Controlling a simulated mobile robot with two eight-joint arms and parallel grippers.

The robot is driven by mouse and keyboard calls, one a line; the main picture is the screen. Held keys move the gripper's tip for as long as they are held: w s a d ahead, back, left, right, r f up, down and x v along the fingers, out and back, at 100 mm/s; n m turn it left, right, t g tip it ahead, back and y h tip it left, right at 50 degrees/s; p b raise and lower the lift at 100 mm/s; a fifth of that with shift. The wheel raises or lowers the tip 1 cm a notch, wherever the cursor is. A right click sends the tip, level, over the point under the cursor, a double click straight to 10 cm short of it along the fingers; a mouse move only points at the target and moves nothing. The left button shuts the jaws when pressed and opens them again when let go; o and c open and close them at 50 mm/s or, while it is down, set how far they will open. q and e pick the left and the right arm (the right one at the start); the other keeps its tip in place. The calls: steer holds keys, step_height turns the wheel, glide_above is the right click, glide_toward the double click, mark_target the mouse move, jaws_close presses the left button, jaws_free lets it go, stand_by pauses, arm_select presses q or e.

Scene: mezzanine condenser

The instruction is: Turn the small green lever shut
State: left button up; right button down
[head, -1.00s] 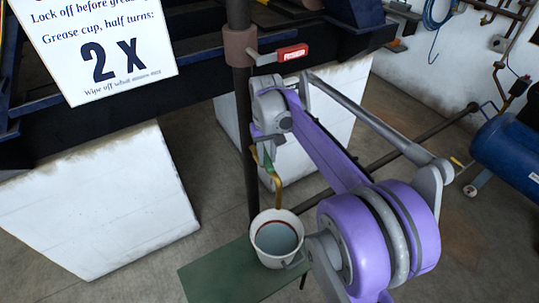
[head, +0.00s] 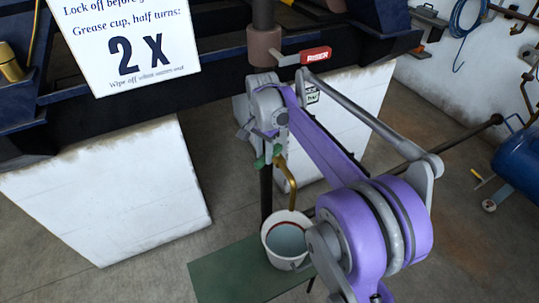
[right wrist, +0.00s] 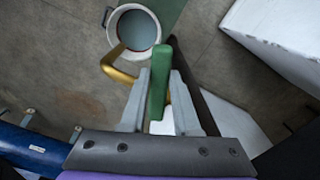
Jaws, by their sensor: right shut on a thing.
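The small green lever (right wrist: 160,82) sits between both fingers of my right gripper (right wrist: 160,74) in the right wrist view, and the fingers are shut on it. In the head view, parts of the lever (head: 277,150) show beside my right gripper (head: 262,148), just above a curved brass spout (head: 290,177). The spout also shows in the right wrist view (right wrist: 116,73), bending toward a white bucket (head: 268,236). My wrist hides part of the valve. My left gripper is not in view.
The bucket, with grey-blue liquid inside, stands on a green mat (head: 222,275). A dark vertical pipe (head: 263,15) carries a red-handled lever (head: 315,55) above my wrist. White piers (head: 110,200) stand behind, and a blue tank (head: 520,160) stands right.

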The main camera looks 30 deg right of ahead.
steer(key=shift+w+a+m, duration=0.1)
steer(key=shift+w+m, duration=0.6)
steer(key=shift+m, duration=0.5)
steer(key=shift+w+m, duration=0.65)
steer(key=shift+m, duration=0.55)
steer(key=c, duration=0.6)
jaws_free()
steer(key=shift+c, duration=0.2)
step_height(320, 180, up, 11)
steer(key=p, duration=0.1)
